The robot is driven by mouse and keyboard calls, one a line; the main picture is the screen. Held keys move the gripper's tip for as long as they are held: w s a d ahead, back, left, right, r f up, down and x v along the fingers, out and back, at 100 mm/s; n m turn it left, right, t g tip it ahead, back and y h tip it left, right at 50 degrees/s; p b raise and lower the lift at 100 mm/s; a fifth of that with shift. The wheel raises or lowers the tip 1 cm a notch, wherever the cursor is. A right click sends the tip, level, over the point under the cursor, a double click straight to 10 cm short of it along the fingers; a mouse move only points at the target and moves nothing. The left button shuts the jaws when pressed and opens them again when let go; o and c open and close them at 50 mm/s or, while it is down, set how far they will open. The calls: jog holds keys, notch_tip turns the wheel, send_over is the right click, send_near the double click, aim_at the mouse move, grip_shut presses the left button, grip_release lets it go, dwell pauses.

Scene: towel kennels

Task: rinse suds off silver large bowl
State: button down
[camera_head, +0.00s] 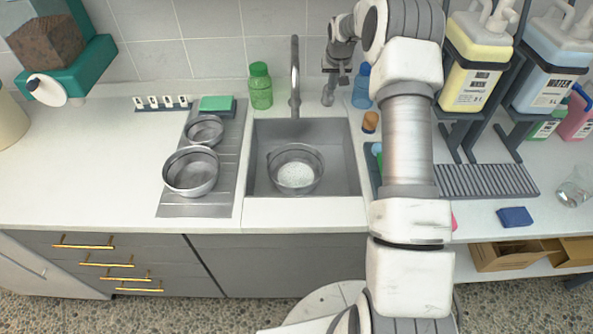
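A silver metal bowl (318,172) stands upright in the grey sink (258,180), with white, speckled suds over its bottom. A larger-looking silver bowl (191,190) and a smaller one (204,141) stand on the grooved drainboard left of the sink; I see no suds in them. The grey faucet (294,75) rises behind the sink, and no water stream shows. My gripper (328,98) points down just right of the faucet, behind the sink and apart from the bowls. Its fingers are too small to tell whether they are open.
A green bottle (260,86) stands left of the faucet; a blue bottle (361,88) stands right of my gripper. A green sponge (216,103) lies behind the small bowl. Yellow and blue jugs (474,62) stand on a rack at right.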

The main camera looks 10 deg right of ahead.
aim_at(331, 95)
jog(key=shift+f+b, duration=1.3)
jog(key=shift+f, duration=0.6)
dwell(0.8)
jog(key=shift+r+p, duration=0.8)
jog(key=shift+r, duration=1)
jog(key=shift+r, duration=0.15)
jog(key=p+v, duration=0.1)
jog(key=v, duration=0.5)
jog(key=shift+s+p, duration=0.3)
jog(key=shift+s, duration=0.05)
jog(key=shift+a+r, duration=0.1)
jog(key=shift+r, duration=0.1)
